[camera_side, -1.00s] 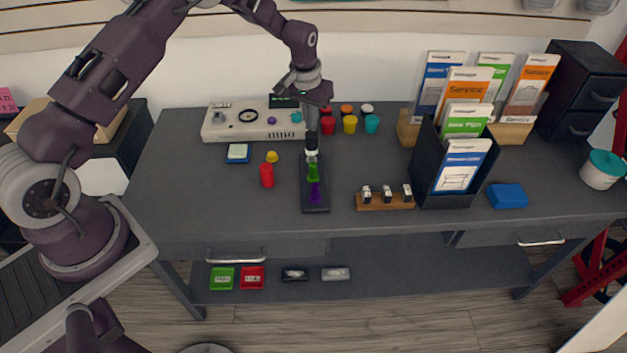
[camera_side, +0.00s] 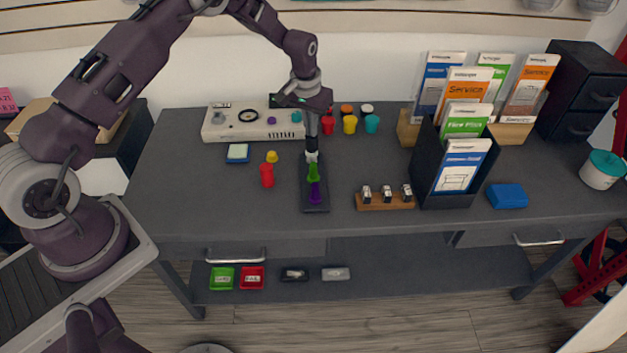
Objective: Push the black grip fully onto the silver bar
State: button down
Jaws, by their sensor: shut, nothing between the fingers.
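My gripper (camera_side: 311,147) points straight down, shut and empty, over the back end of a dark narrow base (camera_side: 323,208) on the table. A white piece (camera_side: 312,157), a green piece (camera_side: 314,173) and a purple piece (camera_side: 315,192) stand in a row on that base. My fingertips are just above or touching the white piece; I cannot tell which. To the right, a wooden block (camera_side: 372,206) carries several small black-and-silver pieces (camera_side: 387,194). I cannot make out for certain which pieces are the black grip and the silver bar.
A red cylinder (camera_side: 267,175) and a yellow knob (camera_side: 272,156) stand left of the base. A beige panel (camera_side: 215,131) and coloured cups (camera_side: 350,125) are behind. A black brochure holder (camera_side: 445,200) and a blue block (camera_side: 508,196) are at right. The front left tabletop is clear.

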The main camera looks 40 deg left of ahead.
jog(key=shift+f, duration=0.95)
jog(key=shift+r, duration=0.1)
dwell(0.4)
jog(key=shift+r, duration=4.25)
jog(key=shift+r, duration=0.1)
jog(key=s+d+r+m+t, duration=0.1)
jog(key=s+d+r, duration=0.2)
jog(key=s+r, duration=0.65)
jog(key=s+d+r+t, duration=0.1)
jog(key=s+d+r, duration=0.2)
jog(key=s+r, duration=0.7)
jog(key=s+d+r+m+t, duration=0.1)
jog(key=s+d+r+m, duration=0.1)
jog(key=s, duration=1.7)
jog(key=shift+s+d+r+t, duration=0.2)
jog(key=shift+s+r+t, duration=0.15)
jog(key=shift+r, duration=0.25)
